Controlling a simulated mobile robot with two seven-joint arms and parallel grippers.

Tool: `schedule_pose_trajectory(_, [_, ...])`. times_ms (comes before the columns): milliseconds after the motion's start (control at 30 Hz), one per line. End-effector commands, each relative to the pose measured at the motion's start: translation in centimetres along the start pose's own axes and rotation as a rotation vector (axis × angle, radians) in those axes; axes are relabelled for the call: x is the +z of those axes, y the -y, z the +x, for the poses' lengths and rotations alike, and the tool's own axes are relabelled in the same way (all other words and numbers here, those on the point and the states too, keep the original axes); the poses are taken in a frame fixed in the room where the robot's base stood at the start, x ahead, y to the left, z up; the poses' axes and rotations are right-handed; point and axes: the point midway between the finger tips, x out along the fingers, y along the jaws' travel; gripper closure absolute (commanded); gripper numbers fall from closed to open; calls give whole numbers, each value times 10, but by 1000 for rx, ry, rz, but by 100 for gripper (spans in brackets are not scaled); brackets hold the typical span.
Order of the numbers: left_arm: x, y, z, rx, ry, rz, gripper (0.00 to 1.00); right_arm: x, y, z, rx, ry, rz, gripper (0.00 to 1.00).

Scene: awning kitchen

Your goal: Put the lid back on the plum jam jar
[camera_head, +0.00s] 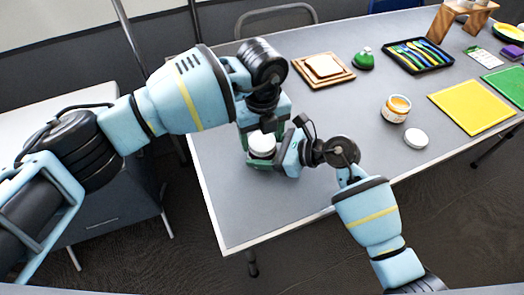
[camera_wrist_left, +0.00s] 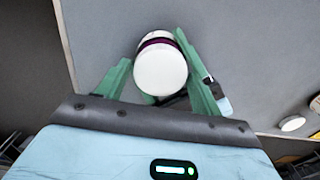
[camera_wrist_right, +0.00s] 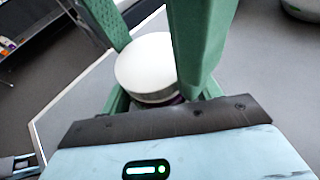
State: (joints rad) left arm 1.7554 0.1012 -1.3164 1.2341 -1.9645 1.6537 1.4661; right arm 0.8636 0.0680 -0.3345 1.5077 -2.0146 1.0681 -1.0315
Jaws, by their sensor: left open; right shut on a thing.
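The plum jam jar (camera_wrist_left: 152,41) shows in the left wrist view as a purple band and pale side behind its white lid (camera_wrist_left: 160,72). The lid also shows in the head view (camera_head: 262,143) and the right wrist view (camera_wrist_right: 145,62). It lies over the jar's mouth with purple just below its rim; I cannot tell whether it is fully seated. My left gripper (camera_wrist_left: 153,52) is open, its green fingers on either side of the lid and jar. My right gripper (camera_wrist_right: 162,94) is shut on the jar just below the lid, mostly hidden.
An open orange jam jar (camera_head: 395,108) stands to the right, with another white lid (camera_head: 416,138) on the table (camera_head: 330,215). A board with bread (camera_head: 323,68), a green-topped item (camera_head: 363,60), a cutlery tray (camera_head: 418,56) and a yellow mat (camera_head: 471,107) lie farther back.

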Motion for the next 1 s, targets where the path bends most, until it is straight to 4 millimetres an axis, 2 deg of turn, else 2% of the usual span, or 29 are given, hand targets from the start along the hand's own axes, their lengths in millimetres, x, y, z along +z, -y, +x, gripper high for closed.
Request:
schedule_pose_trajectory(167, [0, 0, 0, 0, 0, 0, 34, 0, 0, 0, 0, 0, 0, 100])
schedule_pose_trajectory(467, [0, 0, 0, 0, 0, 0, 70, 0, 0, 0, -1, 0, 0, 100])
schedule_pose_trajectory(667, [0, 0, -1, 0, 1, 74, 70, 0, 0, 0, -1, 0, 0, 100])
schedule_pose_trajectory(1000, [-1, 0, 0, 2, 0, 506, 70, 0, 1, 0, -2, 0, 2, 100])
